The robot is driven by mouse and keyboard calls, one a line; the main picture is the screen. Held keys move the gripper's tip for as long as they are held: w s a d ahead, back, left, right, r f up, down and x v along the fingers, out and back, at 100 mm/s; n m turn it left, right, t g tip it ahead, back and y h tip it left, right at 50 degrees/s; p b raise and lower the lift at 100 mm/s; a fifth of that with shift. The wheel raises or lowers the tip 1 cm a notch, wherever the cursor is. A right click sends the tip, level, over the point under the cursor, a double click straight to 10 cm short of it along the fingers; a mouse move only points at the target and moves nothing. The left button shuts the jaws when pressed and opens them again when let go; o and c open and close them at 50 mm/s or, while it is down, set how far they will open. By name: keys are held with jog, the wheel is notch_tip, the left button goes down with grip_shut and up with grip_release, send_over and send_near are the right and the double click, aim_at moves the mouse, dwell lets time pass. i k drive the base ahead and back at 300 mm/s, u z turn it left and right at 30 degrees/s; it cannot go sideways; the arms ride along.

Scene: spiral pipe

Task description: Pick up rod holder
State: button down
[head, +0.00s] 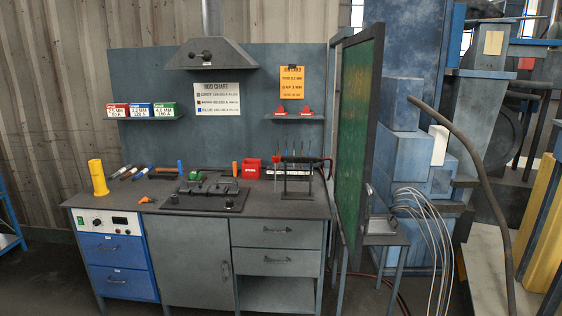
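A dark rack (297,163) with several thin upright rods stands at the right end of the grey workbench (150,206). It looks like the rod holder, but no label shows. A yellow upright cylinder (98,179) stands at the bench's left end and could also hold rods. A small orange-and-black tool (159,200) lies near the bench's front left edge. My gripper is not in view.
A dark fixture plate (205,200) sits mid-bench. A red box (251,168) stands left of the rack. A green framed screen (357,140) rises at the bench's right end. Several pens or tubes lie at the back left. A low hood (212,55) hangs above.

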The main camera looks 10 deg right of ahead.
aim_at(289, 159)
jog(key=z, duration=0.15)
jog(key=i, duration=0.95)
jog(key=u, duration=0.1)
